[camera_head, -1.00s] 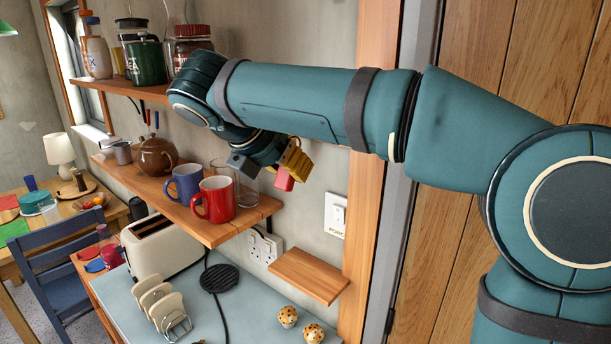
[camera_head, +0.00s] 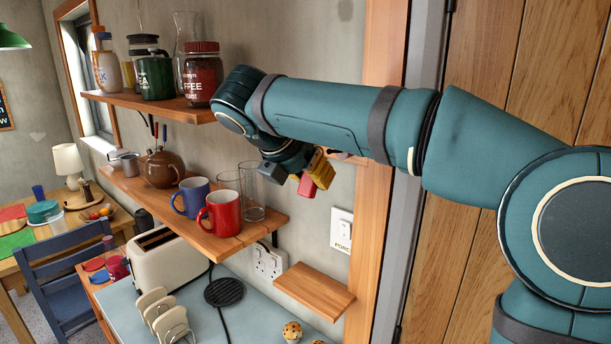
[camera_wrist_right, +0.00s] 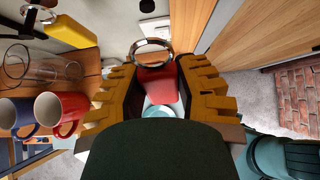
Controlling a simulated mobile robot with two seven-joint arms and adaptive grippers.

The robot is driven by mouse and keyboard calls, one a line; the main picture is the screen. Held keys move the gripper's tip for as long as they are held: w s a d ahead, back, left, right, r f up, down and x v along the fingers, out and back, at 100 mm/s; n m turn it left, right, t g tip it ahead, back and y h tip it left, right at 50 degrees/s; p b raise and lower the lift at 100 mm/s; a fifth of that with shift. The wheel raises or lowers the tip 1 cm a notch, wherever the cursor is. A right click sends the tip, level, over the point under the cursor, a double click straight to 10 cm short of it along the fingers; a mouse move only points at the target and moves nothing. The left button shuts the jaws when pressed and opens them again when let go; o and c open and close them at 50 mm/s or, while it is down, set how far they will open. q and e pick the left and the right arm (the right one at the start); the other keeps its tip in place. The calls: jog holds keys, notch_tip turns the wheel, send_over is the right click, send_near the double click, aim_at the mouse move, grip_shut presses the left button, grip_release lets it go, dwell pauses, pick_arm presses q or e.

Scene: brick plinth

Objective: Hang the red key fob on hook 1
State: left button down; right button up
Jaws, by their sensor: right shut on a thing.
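My right gripper (camera_head: 312,180), with yellow ridged fingers, is shut on the red key fob (camera_head: 306,188) in front of the wall, above the light switch. In the right wrist view the red fob (camera_wrist_right: 157,86) sits between the fingers (camera_wrist_right: 160,95), its metal ring (camera_wrist_right: 151,52) standing beyond the fingertips. A yellow fob (camera_wrist_right: 70,31) with its own metal ring (camera_wrist_right: 40,16) is at the top left of that view. Hook 1 is not clearly seen; my right forearm covers part of the wall. My left gripper is out of view.
A shelf (camera_head: 215,247) with a red mug (camera_head: 222,213), a blue mug (camera_head: 190,197) and clear glasses is left of the gripper. A light switch (camera_head: 342,231) and a small empty wooden ledge (camera_head: 315,291) are below. The door frame (camera_head: 372,225) is to the right.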

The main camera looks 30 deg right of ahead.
jog(key=d, duration=0.1)
jog(key=w+d, duration=0.1)
jog(key=d, duration=0.1)
jog(key=w+d+f, duration=0.1)
jog(key=d, duration=0.1)
dwell(0.7)
jog(key=shift+d+f, duration=0.1)
jog(key=shift+f, duration=0.05)
dwell(0.5)
jog(key=o, duration=1)
